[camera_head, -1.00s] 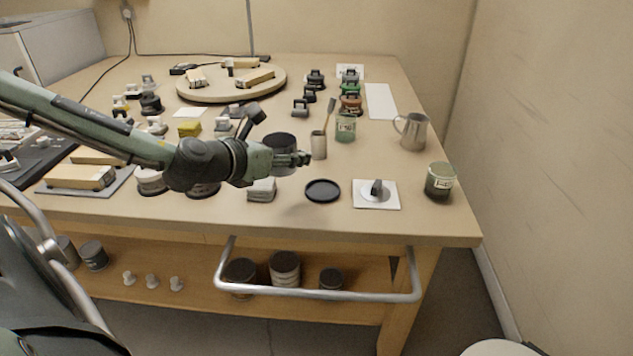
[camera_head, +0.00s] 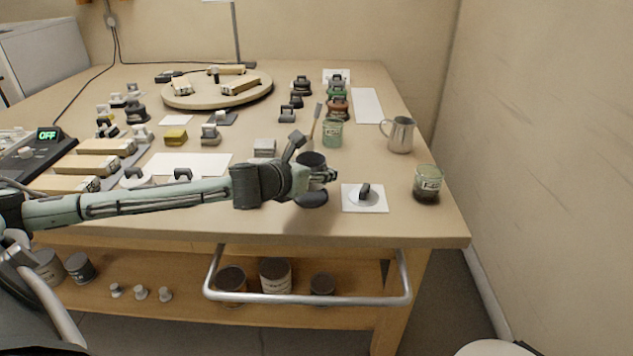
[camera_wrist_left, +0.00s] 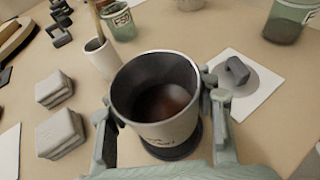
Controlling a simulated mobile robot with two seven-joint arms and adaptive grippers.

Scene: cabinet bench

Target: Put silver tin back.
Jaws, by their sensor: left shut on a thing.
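The silver tin (camera_head: 311,160) is an open grey can with dark lettering; it fills the middle of the left wrist view (camera_wrist_left: 172,131), with a dark brown inside. My left gripper (camera_head: 328,176) is shut around its sides, and the wrist view shows a finger on either side (camera_wrist_left: 160,118). A round black disc (camera_head: 312,200) lies on the bench below the tin, and its edge shows under the tin in the wrist view (camera_wrist_left: 180,152). The gripper hides the tin's base in the head view, so I cannot tell whether it touches the disc. My right gripper is out of view.
A white card with a dark-handled dial (camera_head: 364,198) lies just right of the disc. A green jar (camera_head: 428,184) and a metal jug (camera_head: 400,135) stand farther right. A brush holder (camera_wrist_left: 102,58) and stacked grey blocks (camera_wrist_left: 60,133) are close by.

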